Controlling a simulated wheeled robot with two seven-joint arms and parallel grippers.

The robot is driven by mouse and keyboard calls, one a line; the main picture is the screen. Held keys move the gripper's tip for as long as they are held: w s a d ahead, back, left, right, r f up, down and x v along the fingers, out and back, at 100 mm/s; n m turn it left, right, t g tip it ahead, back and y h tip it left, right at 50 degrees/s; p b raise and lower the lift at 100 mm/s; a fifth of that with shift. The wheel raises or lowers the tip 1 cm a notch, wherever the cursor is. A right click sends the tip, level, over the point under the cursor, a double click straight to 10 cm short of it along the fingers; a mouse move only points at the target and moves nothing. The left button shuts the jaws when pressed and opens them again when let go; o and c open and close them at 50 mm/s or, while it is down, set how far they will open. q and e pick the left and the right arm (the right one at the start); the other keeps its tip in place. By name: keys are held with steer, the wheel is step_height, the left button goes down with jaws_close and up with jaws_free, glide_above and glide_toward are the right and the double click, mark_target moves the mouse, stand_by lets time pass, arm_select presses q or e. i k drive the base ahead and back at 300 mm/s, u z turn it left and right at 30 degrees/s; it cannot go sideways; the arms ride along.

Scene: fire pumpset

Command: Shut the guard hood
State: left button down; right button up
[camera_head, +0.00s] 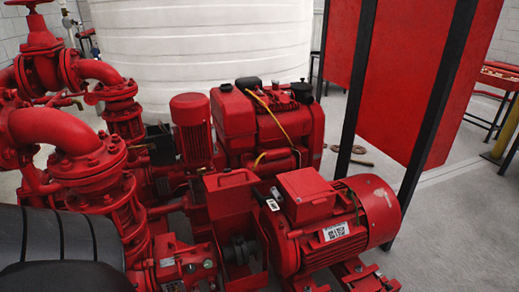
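The guard hood (231,195) is a red box-like cover with a handle (231,179) along its top. It stands raised over the gap between the pump and the red electric motor (345,220). The dark shaft coupling (238,250) shows uncovered below and in front of it. The hood's hinge is too small to make out.
Red pipes and a valve (38,40) crowd the left. A red engine (262,125) stands behind the hood, before a white tank (200,45). A red panel on black posts (350,90) rises behind the motor. Bare floor (455,220) lies at the right.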

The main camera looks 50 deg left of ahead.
mark_target(226, 194)
steer(key=u, duration=0.55)
steer(key=i, duration=0.9)
steer(key=u, duration=0.85)
